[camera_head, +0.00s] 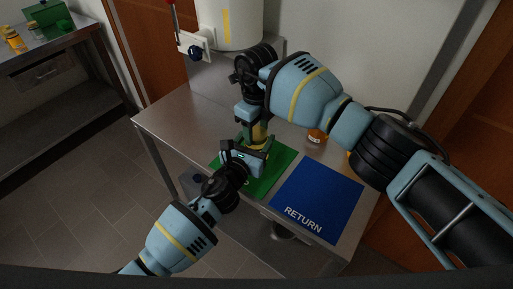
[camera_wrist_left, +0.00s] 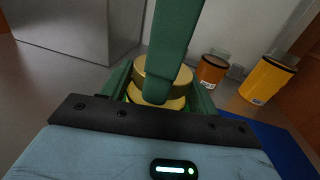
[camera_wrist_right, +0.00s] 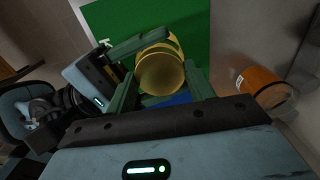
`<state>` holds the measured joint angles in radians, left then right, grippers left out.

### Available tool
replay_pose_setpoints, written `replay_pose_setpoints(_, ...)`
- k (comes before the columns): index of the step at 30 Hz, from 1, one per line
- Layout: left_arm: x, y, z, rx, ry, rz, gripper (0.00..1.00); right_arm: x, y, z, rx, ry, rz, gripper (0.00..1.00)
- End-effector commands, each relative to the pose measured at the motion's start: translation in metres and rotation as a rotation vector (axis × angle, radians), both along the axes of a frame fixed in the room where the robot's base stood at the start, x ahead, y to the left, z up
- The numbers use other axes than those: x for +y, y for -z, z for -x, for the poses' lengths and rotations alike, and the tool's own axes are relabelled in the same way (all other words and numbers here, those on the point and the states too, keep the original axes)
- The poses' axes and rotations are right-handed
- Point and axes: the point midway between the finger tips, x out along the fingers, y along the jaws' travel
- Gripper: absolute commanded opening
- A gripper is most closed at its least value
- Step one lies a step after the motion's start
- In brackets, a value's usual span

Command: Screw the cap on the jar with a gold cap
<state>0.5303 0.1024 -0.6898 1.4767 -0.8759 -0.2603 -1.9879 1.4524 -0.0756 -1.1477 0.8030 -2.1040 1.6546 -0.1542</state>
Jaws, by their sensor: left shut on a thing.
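The jar with the gold cap stands over the green mat (camera_head: 268,175). My left gripper (camera_head: 245,152) is shut on the jar from the front. In the left wrist view the gold cap (camera_wrist_left: 152,65) shows above its fingers, partly hidden by a green finger of my right gripper. My right gripper (camera_head: 258,128) points down over the jar from above. In the right wrist view the gold cap (camera_wrist_right: 160,72) lies between its fingers; whether they press on it I cannot tell. The cap's seating on the jar is hard to make out.
The blue RETURN mat (camera_head: 318,198) lies to the right of the green mat. An orange jar (camera_head: 316,136) with a dark lid stands behind it; a taller orange container (camera_wrist_left: 268,80) is beside that. A white tank (camera_head: 228,22) is at the back. The table's left part is clear.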

Motion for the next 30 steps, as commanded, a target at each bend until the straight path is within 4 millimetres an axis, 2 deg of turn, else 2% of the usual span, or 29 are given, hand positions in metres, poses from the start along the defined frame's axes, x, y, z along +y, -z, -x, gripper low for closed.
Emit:
replay_pose_setpoints(5, 0.0001, 0.0008, 0.0, 0.001, 0.0, 0.0, 0.0, 0.0, 0.0002, 0.0001, 0.001, 0.013, 0.0, 0.25)
replay_pose_setpoints(15, 0.0003, 0.0009, 0.0, 0.002, -0.001, -0.001, 0.0, -0.0003, 0.0005, 0.0003, 0.002, 0.282, 0.001, 0.25)
replay_pose_setpoints(24, 0.0004, 0.0009, -0.0001, 0.002, -0.001, -0.001, 0.0, -0.0002, 0.0006, 0.0004, 0.002, 0.294, 0.001, 0.25)
replay_pose_setpoints(25, 0.0004, 0.0009, -0.0001, 0.002, -0.001, -0.001, 0.0, -0.0002, 0.0006, 0.0004, 0.002, 0.294, 0.001, 0.56)
replay_pose_setpoints(29, 0.0004, 0.0009, -0.0001, 0.002, -0.001, -0.001, 0.0, -0.0002, 0.0006, 0.0003, 0.002, 0.294, 0.001, 0.73)
replay_pose_setpoints(30, 0.0004, 0.0009, -0.0001, 0.002, -0.001, -0.001, 0.0, -0.0002, 0.0006, 0.0003, 0.001, 0.294, 0.0, 0.74)
